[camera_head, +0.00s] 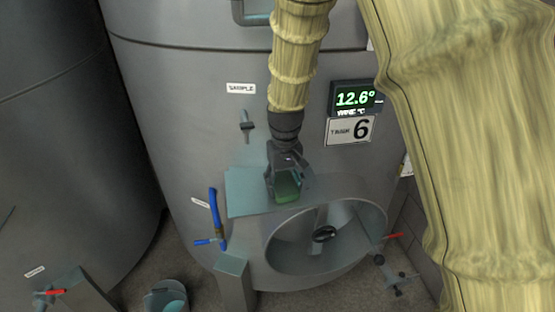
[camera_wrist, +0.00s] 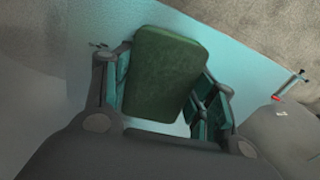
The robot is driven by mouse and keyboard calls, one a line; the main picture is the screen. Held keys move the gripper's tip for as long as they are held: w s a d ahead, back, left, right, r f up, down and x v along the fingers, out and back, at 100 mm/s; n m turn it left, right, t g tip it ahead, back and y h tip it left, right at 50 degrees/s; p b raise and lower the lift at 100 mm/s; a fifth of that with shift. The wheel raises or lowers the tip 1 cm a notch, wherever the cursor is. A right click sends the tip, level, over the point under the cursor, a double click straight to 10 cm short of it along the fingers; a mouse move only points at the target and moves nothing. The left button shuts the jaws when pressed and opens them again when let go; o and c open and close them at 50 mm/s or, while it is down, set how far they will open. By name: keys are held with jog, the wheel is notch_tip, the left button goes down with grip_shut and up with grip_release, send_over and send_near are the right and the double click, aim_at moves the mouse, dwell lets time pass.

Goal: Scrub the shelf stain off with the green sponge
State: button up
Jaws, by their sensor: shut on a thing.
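The green sponge (camera_wrist: 163,73) is between the fingers of my gripper (camera_wrist: 165,95), which is shut on it. In the head view my gripper (camera_head: 286,182) points down with the sponge (camera_head: 287,188) at its tips, over the pale teal shelf (camera_head: 242,192) on the front of the tank. The shelf also shows in the wrist view (camera_wrist: 105,75) around the sponge. I cannot tell whether the sponge touches the shelf. No stain shows on the visible part of the shelf; the sponge and gripper hide some of it.
Tank 6 (camera_head: 180,110) stands behind the shelf, with a round open hatch (camera_head: 340,235) just below it. A blue-handled valve (camera_head: 215,212) is left of the shelf and a sample tap (camera_head: 246,124) above. A bucket (camera_head: 166,297) stands on the floor. Another tank (camera_head: 60,140) is at left.

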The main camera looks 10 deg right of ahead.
aim_at(280, 184)
jog(key=shift+a, duration=0.45)
notch_tip(280, 184, up, 3)
jog(key=shift+w+a+f+p, duration=0.1)
jog(key=shift+f+p, duration=0.1)
jog(key=shift+p, duration=0.6)
jog(key=shift+r+p, duration=0.5)
jog(key=shift+r, duration=0.1)
notch_tip(280, 184, up, 2)
jog(key=shift+r+p, duration=0.1)
jog(key=shift+p, duration=0.5)
jog(key=shift+r, duration=1.05)
